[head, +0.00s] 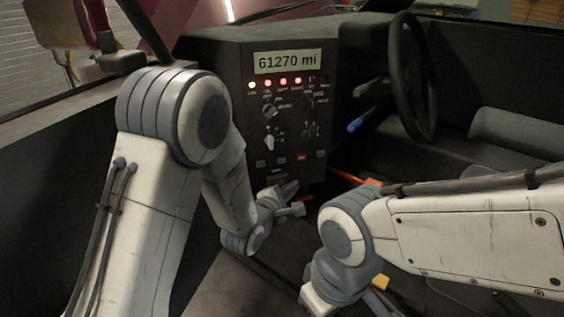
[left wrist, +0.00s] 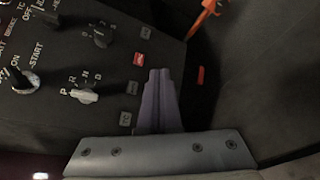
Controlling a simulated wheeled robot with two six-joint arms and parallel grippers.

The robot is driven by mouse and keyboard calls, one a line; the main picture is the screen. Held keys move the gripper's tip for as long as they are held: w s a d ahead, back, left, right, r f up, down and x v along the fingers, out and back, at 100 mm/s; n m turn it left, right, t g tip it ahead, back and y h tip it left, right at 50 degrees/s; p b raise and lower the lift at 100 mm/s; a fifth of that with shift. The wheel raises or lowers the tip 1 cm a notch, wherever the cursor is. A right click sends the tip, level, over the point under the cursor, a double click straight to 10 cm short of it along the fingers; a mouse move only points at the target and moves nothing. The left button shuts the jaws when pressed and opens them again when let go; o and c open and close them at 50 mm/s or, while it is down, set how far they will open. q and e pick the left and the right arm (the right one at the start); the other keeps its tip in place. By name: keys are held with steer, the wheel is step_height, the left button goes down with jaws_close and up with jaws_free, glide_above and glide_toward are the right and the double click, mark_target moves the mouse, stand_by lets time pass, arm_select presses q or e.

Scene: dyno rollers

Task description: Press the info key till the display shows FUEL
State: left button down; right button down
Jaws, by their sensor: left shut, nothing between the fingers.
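The display (head: 287,61) at the top of the dark dash panel (head: 235,75) reads "61270 mi". A row of small keys, grey ones and one red key (head: 301,157), runs low on the panel; their labels are too small to read, so I cannot tell which is the info key. My left gripper (head: 293,187) is shut and empty, just below this row. In the left wrist view its fingers (left wrist: 158,76) are together, tips close to the red key (left wrist: 141,59) and beside grey keys (left wrist: 133,88). I cannot tell whether they touch anything. My right gripper's fingers do not show.
One pale yellow and several red lamps (head: 283,81) glow under the display. Knobs (head: 269,143) sit mid-panel. A steering wheel (head: 394,75), a blue-tipped lever (head: 356,125) and a seat (head: 510,135) are to the right. An orange handle (head: 366,181) lies right of the panel.

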mark_target(282, 161)
arm_select(q)
steer(key=w+a+p, duration=0.1)
steer(key=w+a, duration=0.2)
steer(key=w, duration=0.5)
stand_by(2.0)
steer(key=shift+w, duration=0.4)
steer(key=shift+w+a, duration=0.2)
steer(key=shift+w, duration=0.15)
stand_by(0.8)
steer(key=shift+s+p, duration=0.15)
steer(key=shift+p, duration=0.15)
steer(key=shift+s+d, duration=0.25)
steer(key=shift+s, duration=0.35)
